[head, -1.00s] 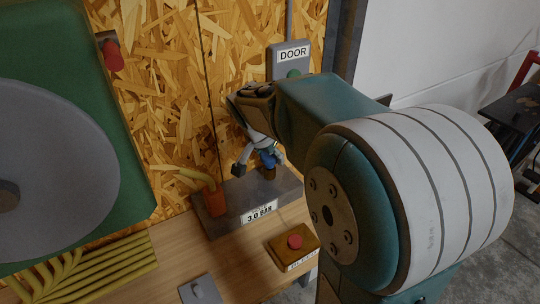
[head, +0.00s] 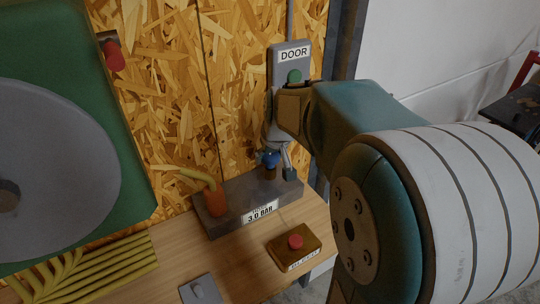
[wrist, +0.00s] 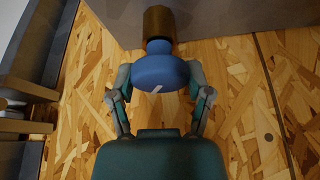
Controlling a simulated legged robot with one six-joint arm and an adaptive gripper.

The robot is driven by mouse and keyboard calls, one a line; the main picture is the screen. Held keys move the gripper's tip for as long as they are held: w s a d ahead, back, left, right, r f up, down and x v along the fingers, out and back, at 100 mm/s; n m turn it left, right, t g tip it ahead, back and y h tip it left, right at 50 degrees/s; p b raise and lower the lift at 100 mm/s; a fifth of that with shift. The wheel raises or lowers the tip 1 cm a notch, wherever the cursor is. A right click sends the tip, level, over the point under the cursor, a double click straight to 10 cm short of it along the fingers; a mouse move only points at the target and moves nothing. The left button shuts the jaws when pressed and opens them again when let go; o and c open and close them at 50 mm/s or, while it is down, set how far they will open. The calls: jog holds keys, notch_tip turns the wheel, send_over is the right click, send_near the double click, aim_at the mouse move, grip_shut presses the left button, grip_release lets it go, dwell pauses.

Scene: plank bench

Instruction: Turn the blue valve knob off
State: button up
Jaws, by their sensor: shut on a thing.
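The blue valve knob (head: 270,158) sits on a brass stem on the grey block (head: 235,195) labelled 3.0 BAR. In the wrist view the knob (wrist: 160,75) fills the space between my fingers, with a short white mark on its face and the brass stem (wrist: 158,22) behind it. My gripper (wrist: 160,82) is shut on the knob, one finger on each side. In the head view my gripper (head: 280,160) comes down to the knob from above and partly hides it.
An orange-red fitting (head: 214,200) with a yellow hose stands left of the knob. A yellow box with a red button (head: 295,242) is in front. A DOOR panel with a green button (head: 294,76) is on the wall close behind my wrist. A large green-and-grey machine (head: 60,150) fills the left.

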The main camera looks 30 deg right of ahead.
jog(key=n, duration=0.2)
jog(key=n+y, duration=0.1)
jog(key=n, duration=0.1)
jog(key=n+y, duration=0.1)
jog(key=n, duration=0.1)
jog(key=shift+s+f+g, duration=0.15)
jog(key=shift+f+g, duration=0.15)
jog(key=shift+a+n+y, duration=0.1)
jog(key=shift+n+y, duration=0.2)
jog(key=o, duration=1.2)
jog(key=shift+c, duration=0.2)
jog(key=shift+r, duration=0.15)
jog(key=shift+r, duration=0.1)
jog(key=shift+r, duration=0.35)
jog(key=v, duration=1.1)
jog(key=shift+s, duration=0.15)
